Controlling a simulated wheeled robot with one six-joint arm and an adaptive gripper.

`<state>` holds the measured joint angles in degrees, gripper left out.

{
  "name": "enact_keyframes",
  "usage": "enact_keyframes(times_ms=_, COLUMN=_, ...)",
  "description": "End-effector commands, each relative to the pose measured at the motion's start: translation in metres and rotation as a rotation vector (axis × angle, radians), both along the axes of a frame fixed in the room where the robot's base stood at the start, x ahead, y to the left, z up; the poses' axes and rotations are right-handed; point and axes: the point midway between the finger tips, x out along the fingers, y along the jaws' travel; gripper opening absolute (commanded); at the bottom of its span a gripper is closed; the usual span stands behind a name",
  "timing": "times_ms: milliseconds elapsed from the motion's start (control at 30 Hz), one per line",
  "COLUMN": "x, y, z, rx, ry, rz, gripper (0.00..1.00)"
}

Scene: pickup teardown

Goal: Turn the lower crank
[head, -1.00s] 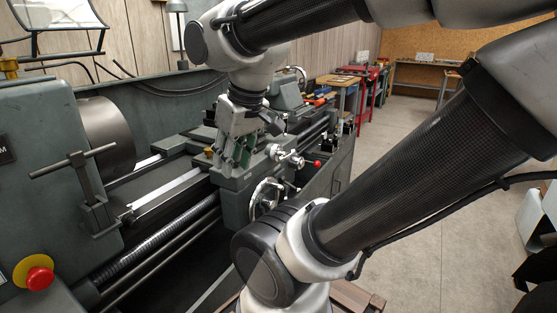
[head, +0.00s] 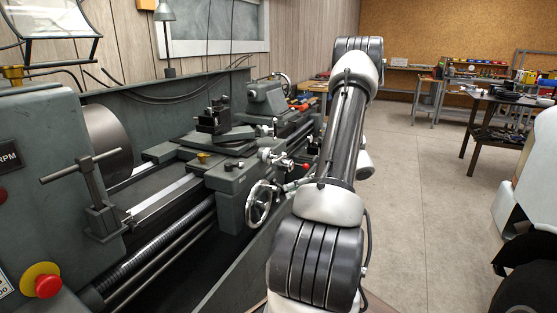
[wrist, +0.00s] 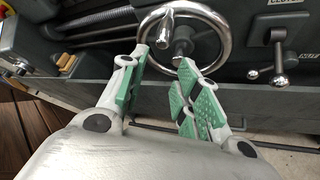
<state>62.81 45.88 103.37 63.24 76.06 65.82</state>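A bright metal handwheel crank (head: 251,208) is on the front of the grey lathe carriage, below a smaller crank (head: 268,156). In the wrist view the handwheel (wrist: 227,36) is at top centre, with a knob handle on its upper left and a hub in the middle. My gripper (wrist: 161,72) is open and empty. Its green-padded fingers point at the lower part of the wheel, and the right finger overlaps the rim in the picture. I cannot tell whether they touch.
A lever with ball knobs (wrist: 280,60) is right of the wheel. A red-knobbed lever (head: 306,166) sticks out above the handwheel. A red stop button (head: 47,286) is on the headstock. Open floor (head: 415,200) lies to the right.

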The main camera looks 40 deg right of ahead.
Motion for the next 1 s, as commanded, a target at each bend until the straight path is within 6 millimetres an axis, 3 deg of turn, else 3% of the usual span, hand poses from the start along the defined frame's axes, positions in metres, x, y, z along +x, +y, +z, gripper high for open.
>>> enact_keyframes(times_ms=33, x=0.015, y=-0.023, z=-0.008, rx=0.152, ry=0.026, rz=-0.145, gripper=0.32)
enact_keyframes(times_ms=100, x=0.038, y=-0.05, z=-0.003, rx=0.371, ry=0.057, rz=-0.311, gripper=0.32)
enact_keyframes(times_ms=200, x=0.063, y=-0.079, z=0.015, rx=0.647, ry=0.088, rz=-0.457, gripper=0.32)
enact_keyframes(times_ms=333, x=0.081, y=-0.097, z=0.038, rx=0.918, ry=0.141, rz=-0.535, gripper=0.32)
enact_keyframes(times_ms=533, x=0.089, y=-0.098, z=0.05, rx=1.092, ry=0.219, rz=-0.558, gripper=0.32)
enact_keyframes(times_ms=1000, x=0.151, y=-0.072, z=0.049, rx=1.1, ry=0.226, rz=-0.56, gripper=0.32)
